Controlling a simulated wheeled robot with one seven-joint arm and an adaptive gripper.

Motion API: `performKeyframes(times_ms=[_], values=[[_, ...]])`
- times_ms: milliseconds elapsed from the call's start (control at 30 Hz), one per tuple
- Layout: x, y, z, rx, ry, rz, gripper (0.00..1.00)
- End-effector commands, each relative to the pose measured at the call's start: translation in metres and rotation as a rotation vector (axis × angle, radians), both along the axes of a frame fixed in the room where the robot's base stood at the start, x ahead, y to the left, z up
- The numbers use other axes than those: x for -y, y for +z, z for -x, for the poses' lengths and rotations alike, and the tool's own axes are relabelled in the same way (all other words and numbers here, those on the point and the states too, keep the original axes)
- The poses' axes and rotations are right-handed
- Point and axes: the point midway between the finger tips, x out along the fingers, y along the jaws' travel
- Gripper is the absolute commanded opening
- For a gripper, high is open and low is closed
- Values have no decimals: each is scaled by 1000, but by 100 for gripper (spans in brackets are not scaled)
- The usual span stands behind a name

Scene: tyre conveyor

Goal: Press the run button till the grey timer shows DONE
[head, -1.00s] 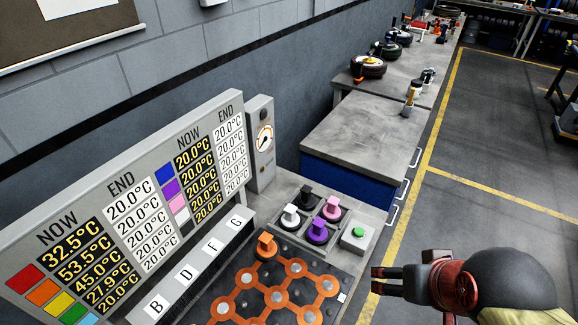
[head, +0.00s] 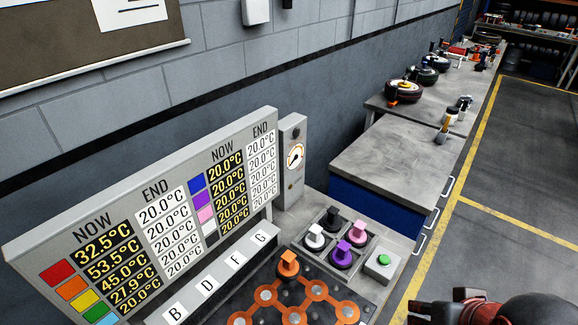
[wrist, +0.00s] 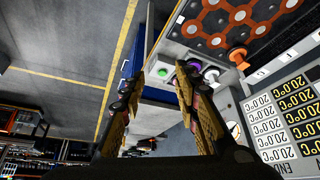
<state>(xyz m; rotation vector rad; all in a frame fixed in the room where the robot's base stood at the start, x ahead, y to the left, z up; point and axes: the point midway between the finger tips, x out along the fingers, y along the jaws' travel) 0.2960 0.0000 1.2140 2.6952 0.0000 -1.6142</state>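The run button is a green cap (head: 384,259) on a small grey box (head: 379,270) at the bench's right front corner. The grey timer (head: 293,160) is an upright box with a round white and orange dial, standing beside the display board; I cannot read DONE on it. My gripper (head: 418,309) is at the bottom right of the head view, mostly cut off and apart from the button box. In the wrist view its two fingers (wrist: 170,68) point toward the bench with a gap between the tips and nothing held. The button box (wrist: 160,70) shows between the tips there.
Knobs in black, white, pink and purple (head: 350,256) sit just left of the button box. An orange knob (head: 288,264) stands on the orange-patterned panel (head: 318,291). The temperature board (head: 150,215) rises behind. Open floor (head: 500,260) lies right of the bench.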

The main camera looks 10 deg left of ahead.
Motion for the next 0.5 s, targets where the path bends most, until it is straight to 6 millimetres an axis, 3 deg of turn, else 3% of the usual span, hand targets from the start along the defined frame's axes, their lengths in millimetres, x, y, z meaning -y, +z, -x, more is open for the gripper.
performKeyframes(times_ms=[500], values=[[0,0,0,0,0,0,0]])
